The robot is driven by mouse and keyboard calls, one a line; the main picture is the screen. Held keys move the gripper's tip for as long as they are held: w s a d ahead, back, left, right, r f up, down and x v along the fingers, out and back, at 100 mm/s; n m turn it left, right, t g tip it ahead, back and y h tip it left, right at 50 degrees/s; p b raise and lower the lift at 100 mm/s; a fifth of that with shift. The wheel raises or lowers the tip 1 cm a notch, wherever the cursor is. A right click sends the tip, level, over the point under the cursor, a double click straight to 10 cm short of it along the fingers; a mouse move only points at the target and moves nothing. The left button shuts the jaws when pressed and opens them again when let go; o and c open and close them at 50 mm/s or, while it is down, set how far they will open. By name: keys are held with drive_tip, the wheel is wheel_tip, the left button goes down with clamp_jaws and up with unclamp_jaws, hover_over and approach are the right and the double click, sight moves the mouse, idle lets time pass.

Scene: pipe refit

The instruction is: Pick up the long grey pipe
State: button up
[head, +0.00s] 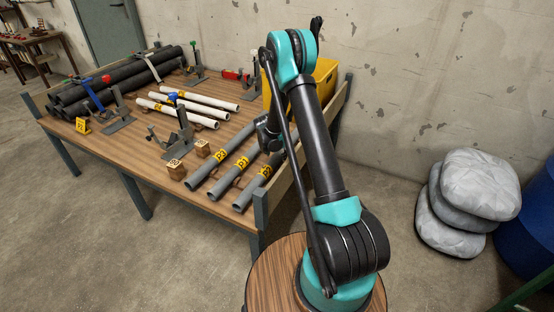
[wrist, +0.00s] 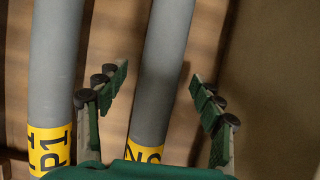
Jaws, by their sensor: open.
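Three grey pipes lie side by side near the right end of the wooden table: a left one (head: 220,163), a middle one (head: 224,182) and a right one (head: 248,192). Each has a yellow label. In the wrist view, my gripper (wrist: 158,80) is open and empty, with its fingers on either side of one grey pipe (wrist: 165,50). That pipe's yellow label (wrist: 145,153) is partly hidden by the gripper. Another grey pipe (wrist: 55,60) marked P1 lies to the left, outside the fingers. In the head view my arm hides the gripper's fingers.
White pipes (head: 187,108) and dark pipes (head: 125,80) lie farther left. A clamp-like stand (head: 183,135) and small wooden blocks (head: 176,170) are beside the grey pipes. A yellow bin (head: 324,72) stands behind my arm. A raised board (head: 283,185) edges the table's right side.

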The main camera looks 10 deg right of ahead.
drive_tip(key=shift+x, duration=0.9)
clamp_jaws()
